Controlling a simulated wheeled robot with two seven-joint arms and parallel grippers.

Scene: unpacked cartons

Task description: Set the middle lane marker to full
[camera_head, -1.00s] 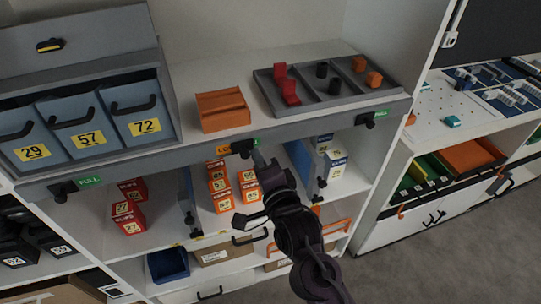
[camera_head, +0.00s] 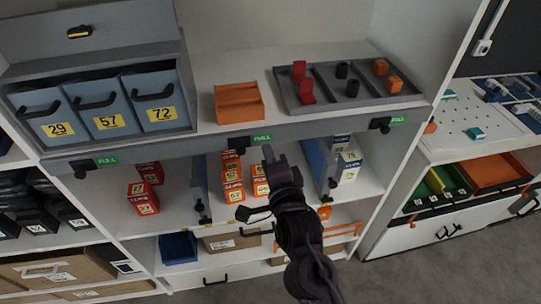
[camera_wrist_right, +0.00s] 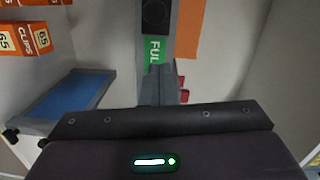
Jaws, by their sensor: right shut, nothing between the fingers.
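The middle lane marker (camera_head: 262,138) on the grey shelf edge shows a green FULL label beside its black knob (camera_head: 239,143). In the right wrist view the green FULL label (camera_wrist_right: 154,50) shows just beyond my fingertips, with the round black knob (camera_wrist_right: 156,14) above it. My right gripper (camera_head: 268,152) is shut and empty, just below the label; whether it touches the label I cannot tell. Its closed fingers also show in the wrist view (camera_wrist_right: 158,72). The left lane marker (camera_head: 106,161) and right lane marker (camera_head: 397,120) also read FULL. My left gripper is out of view.
Orange and red boxes (camera_head: 232,180) stand in the lanes under the edge, with blue-white boxes (camera_head: 348,165) at the right. On top are blue numbered bins (camera_head: 102,112), an orange holder (camera_head: 238,102) and a dark tray (camera_head: 330,107) with small parts.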

